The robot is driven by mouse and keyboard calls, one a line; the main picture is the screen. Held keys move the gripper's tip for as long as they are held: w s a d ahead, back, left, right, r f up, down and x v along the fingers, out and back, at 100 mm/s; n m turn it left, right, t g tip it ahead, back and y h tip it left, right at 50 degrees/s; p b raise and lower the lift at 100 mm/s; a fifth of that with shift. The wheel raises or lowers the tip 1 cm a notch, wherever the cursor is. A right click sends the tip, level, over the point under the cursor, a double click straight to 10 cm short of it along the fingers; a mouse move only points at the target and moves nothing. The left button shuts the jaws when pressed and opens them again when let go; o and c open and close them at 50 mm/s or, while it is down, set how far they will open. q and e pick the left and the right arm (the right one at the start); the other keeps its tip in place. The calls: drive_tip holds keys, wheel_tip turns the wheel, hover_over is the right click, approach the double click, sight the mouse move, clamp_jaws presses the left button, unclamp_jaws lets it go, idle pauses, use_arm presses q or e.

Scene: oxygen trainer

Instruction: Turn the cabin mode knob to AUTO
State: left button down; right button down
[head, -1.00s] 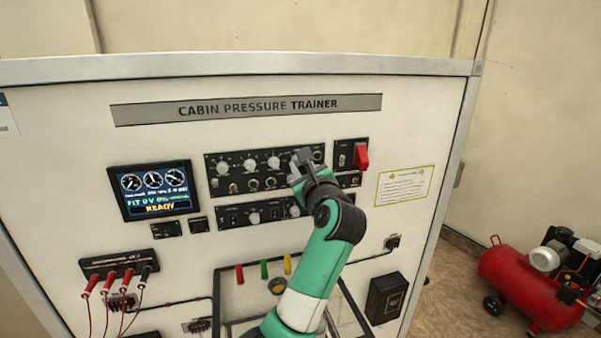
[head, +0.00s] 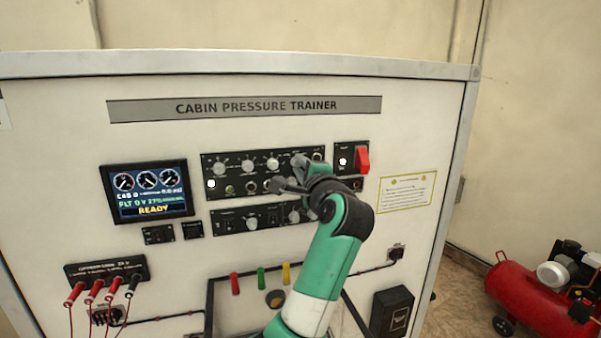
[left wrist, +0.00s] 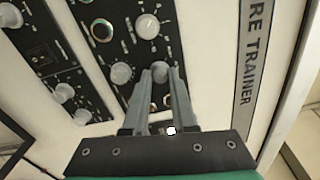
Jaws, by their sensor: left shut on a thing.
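The upper black control panel (head: 238,176) has a row of light grey round knobs, with smaller controls below. Its labels are too small to read, so I cannot tell which knob is the cabin mode knob. My left gripper (head: 286,176) is at the panel's right part and covers some controls. In the left wrist view its fingers (left wrist: 160,72) are close together at the panel, shut on a small light grey knob mostly hidden between the tips. Another grey knob (left wrist: 121,73) is beside them, and one more (left wrist: 148,26) is further up. My right gripper is not in view.
A red guarded switch (head: 362,160) is just right of my left gripper. A lower black panel (head: 248,219) is below, and a display (head: 147,191) reading READY is at left. Red, green and yellow handles stand near my arm. A red compressor (head: 540,295) is on the floor.

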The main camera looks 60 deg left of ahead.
use_arm(q)
drive_tip(key=n+b, duration=0.1)
drive_tip(key=n, duration=0.4)
idle(0.5)
drive_tip(key=c, duration=0.7)
unclamp_jaws()
drive_tip(key=shift+s+d+f+b, duration=0.1)
drive_tip(key=shift+s+d+b, duration=0.3)
drive_tip(key=shift+d, duration=1.5)
drive_tip(key=shift+s+d+b, duration=0.25)
drive_tip(key=shift+d+b, duration=0.25)
drive_tip(key=shift+d, duration=1.4)
drive_tip(key=shift+s+d+f+b, duration=0.1)
drive_tip(key=shift+s+d+b, duration=0.3)
drive_tip(key=shift+d, duration=1.5)
